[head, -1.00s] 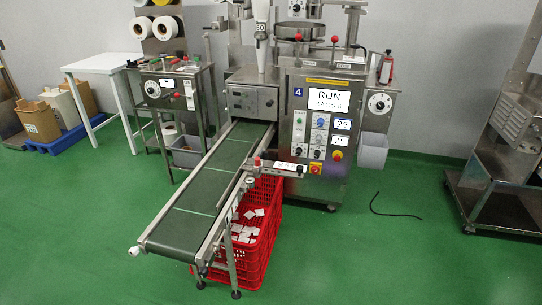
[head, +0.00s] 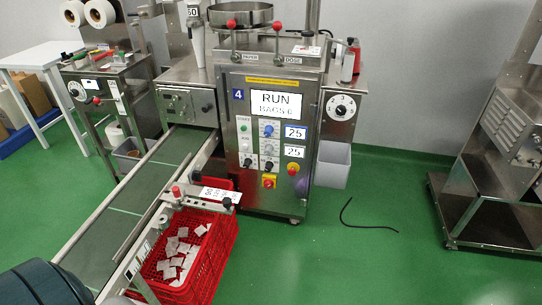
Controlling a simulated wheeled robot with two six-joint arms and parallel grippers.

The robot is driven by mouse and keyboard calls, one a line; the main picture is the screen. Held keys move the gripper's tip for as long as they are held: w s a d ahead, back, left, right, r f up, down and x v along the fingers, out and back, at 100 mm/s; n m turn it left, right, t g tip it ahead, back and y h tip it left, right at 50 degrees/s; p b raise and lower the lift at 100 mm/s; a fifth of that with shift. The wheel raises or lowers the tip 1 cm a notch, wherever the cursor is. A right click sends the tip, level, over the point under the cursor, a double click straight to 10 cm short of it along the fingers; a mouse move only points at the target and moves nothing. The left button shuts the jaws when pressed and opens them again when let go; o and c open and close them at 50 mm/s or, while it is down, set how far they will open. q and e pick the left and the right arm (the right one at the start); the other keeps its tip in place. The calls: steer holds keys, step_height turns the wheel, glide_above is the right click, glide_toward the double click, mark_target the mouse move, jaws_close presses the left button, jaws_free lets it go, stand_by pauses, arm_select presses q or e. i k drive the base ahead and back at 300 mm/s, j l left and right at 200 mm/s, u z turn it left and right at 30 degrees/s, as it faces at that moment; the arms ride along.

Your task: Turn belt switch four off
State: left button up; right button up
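The packing machine marked 4 (head: 237,95) stands in the middle of the head view. Its screen (head: 277,104) reads RUN, with a BAGS line under it. Its front panel carries two black rotary switches, a left one (head: 248,163) and a right one (head: 268,166). Their labels are too small to read, so I cannot tell which is the belt switch. A green button (head: 243,127) and a blue knob (head: 267,130) sit above them. The green conveyor belt (head: 125,200) runs from the machine toward the lower left. Neither gripper is in view.
A red crate (head: 222,255) with several white teabags stands beside the belt, in front of the machine. A label arm (head: 215,194) juts over it. A black cable (head: 365,226) lies on the green floor at right. A steel rack (head: 490,190) stands far right.

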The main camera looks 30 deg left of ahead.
mark_target(195, 175)
steer(key=i+l+u, duration=0.1)
steer(key=i, duration=0.4)
steer(key=i+l+u, duration=0.15)
steer(key=i, duration=0.35)
steer(key=i+l+u, duration=0.1)
steer(key=i, duration=0.4)
steer(key=l, duration=0.1)
